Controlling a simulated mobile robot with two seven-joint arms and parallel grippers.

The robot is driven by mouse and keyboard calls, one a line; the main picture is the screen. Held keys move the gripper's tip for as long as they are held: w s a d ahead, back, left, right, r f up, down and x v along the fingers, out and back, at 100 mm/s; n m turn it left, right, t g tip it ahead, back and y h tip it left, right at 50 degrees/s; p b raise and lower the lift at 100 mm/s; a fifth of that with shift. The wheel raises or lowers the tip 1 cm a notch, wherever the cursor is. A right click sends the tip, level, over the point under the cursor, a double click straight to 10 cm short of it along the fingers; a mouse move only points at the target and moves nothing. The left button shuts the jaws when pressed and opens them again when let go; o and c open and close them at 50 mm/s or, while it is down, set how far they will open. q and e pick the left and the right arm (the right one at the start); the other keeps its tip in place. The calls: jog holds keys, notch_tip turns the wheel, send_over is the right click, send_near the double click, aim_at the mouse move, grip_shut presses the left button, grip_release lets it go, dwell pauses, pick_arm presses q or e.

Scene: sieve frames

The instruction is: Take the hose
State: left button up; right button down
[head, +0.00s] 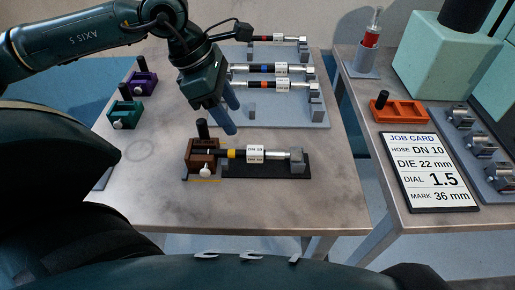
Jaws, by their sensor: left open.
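A short black hose with a yellow band (232,153), a white tag and a silver end fitting lies level on a dark base plate. Its left end is at a brown block (202,154) with a black post and a white knob. Behind it, a grey rack (312,115) holds more hoses: one with a red band (264,39), one with a blue band (264,68) and one with an orange-red band (262,84). My left gripper (233,121) is open and empty, pointing down just behind and above the yellow-banded hose, apart from it. My right gripper is out of view.
A purple block (142,85) and a green block (124,116) stand at the table's left. On the right table are an orange block (398,110), a job card (430,172) reading DN 10, and a pale green machine (446,58). The table's front right is clear.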

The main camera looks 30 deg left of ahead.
pick_arm(q)
send_over(254, 149)
jog(key=s+a, duration=0.1)
jog(key=a, duration=0.2)
jog(key=f, duration=0.4)
jog(key=shift+d+f, duration=0.2)
jog(key=shift+d, duration=0.05)
jog(key=shift+d+p+x, duration=0.1)
jog(key=shift+p+x, duration=0.25)
jog(key=shift+x, duration=0.95)
jog(key=shift+d+p+x, duration=0.15)
jog(key=shift+p+x, duration=0.15)
jog(key=shift+x, duration=1.05)
jog(key=shift+s, duration=0.2)
jog(key=shift+c, duration=0.3)
jog(key=shift+r, duration=0.1)
grip_shut()
